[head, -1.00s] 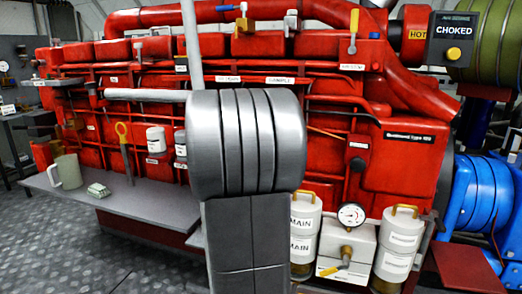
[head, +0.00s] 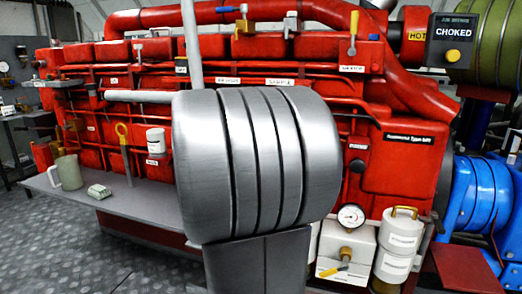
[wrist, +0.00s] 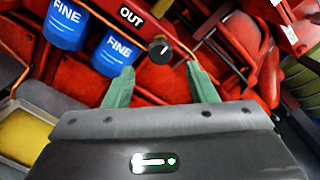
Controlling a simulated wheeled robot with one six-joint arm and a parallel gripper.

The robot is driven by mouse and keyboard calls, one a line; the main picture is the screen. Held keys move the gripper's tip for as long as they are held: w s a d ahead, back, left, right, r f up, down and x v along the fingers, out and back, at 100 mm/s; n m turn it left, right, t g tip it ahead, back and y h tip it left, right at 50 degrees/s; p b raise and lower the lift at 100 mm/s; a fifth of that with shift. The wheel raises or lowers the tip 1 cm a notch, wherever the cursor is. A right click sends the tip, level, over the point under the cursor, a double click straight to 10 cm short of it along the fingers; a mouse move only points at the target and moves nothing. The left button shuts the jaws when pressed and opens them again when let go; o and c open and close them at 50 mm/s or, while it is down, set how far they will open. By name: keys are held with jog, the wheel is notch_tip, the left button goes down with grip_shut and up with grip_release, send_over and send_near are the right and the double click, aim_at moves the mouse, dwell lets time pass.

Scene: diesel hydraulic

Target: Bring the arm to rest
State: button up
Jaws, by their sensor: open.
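My gripper (wrist: 163,78) shows in the wrist view with its two green fingers spread apart and nothing between them. Beyond the fingers are red engine parts, and a black knob (wrist: 159,48) appears between and past the fingertips; I cannot tell how far off it is. In the head view my grey arm stands large in the middle, in front of the red engine (head: 395,165). The gripper itself is hidden in the head view.
Blue "FINE" canisters (wrist: 117,50) and a yellow-filled tray (wrist: 28,140) lie left in the wrist view. A grey shelf (head: 155,197) holds a jug (head: 68,172). A pressure gauge (head: 351,217) and white canister (head: 400,240) stand right of my arm.

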jog(key=v, duration=0.6)
jog(key=x, duration=1.4)
jog(key=shift+w, duration=0.1)
jog(key=shift+r+n+p, duration=0.2)
jog(key=shift+n+p, duration=0.75)
jog(key=shift+n, duration=0.25)
jog(key=n+p, duration=0.4)
jog(key=n, duration=0.1)
jog(key=n+p, duration=0.9)
jog(key=p, duration=0.2)
jog(key=shift+p, duration=0.4)
jog(key=n+p, duration=0.3)
jog(key=p, duration=0.2)
jog(key=shift+n+p, duration=0.3)
jog(key=shift+p, duration=0.1)
jog(key=shift+f+p, duration=0.1)
jog(key=shift+p, duration=0.2)
